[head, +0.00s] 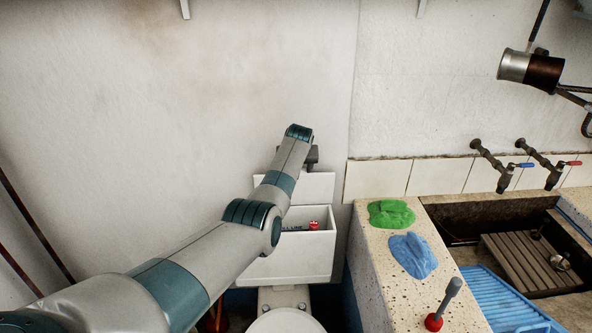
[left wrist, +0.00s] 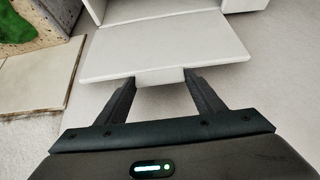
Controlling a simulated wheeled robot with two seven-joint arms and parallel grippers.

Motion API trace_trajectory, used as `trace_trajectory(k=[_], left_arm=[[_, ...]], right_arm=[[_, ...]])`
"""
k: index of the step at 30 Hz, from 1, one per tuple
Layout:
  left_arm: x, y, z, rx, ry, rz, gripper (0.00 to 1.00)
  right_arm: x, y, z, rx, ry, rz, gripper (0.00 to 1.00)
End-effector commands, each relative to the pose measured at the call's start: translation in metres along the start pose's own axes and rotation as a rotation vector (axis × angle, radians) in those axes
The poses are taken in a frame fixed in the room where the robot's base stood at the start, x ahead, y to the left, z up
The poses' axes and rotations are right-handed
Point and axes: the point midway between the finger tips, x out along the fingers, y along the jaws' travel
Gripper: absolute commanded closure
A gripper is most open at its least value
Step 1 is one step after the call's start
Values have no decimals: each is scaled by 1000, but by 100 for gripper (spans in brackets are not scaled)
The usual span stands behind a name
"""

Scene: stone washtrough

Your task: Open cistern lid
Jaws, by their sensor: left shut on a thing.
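The white cistern (head: 290,256) stands against the wall, open at the top, with a red part (head: 313,225) visible inside. Its white lid (head: 318,187) is raised and tilted up at the back, above the cistern's rear edge. In the left wrist view the lid (left wrist: 165,45) is a flat panel with a small tab at its near edge. My left gripper (left wrist: 160,84) is shut on the lid at this tab, one finger on each side. In the head view my left arm hides part of the cistern and most of the gripper (head: 312,157). My right gripper is not in view.
A speckled stone trough (head: 386,262) stands right of the cistern, with a green cloth (head: 391,214), a blue cloth (head: 413,255) and a red-based plunger-like thing (head: 434,321) on its ledge. Taps (head: 500,178) project from the wall. The toilet seat (head: 287,322) is below the cistern.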

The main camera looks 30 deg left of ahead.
Motion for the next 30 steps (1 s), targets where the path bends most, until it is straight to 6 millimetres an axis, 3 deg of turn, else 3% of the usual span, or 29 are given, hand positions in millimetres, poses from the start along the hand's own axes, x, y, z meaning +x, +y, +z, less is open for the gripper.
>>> trace_trajectory(k=[17, 18, 19, 30], left_arm=[[-3, 0, -6, -1, 12, 1, 78], [-3, 0, -6, -1, 11, 1, 28], [-3, 0, -6, -1, 11, 1, 21], [-1, 0, -2, 0, 3, 0, 19]], right_arm=[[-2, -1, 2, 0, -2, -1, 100], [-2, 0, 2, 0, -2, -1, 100], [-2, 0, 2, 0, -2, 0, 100], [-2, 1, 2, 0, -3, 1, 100]])
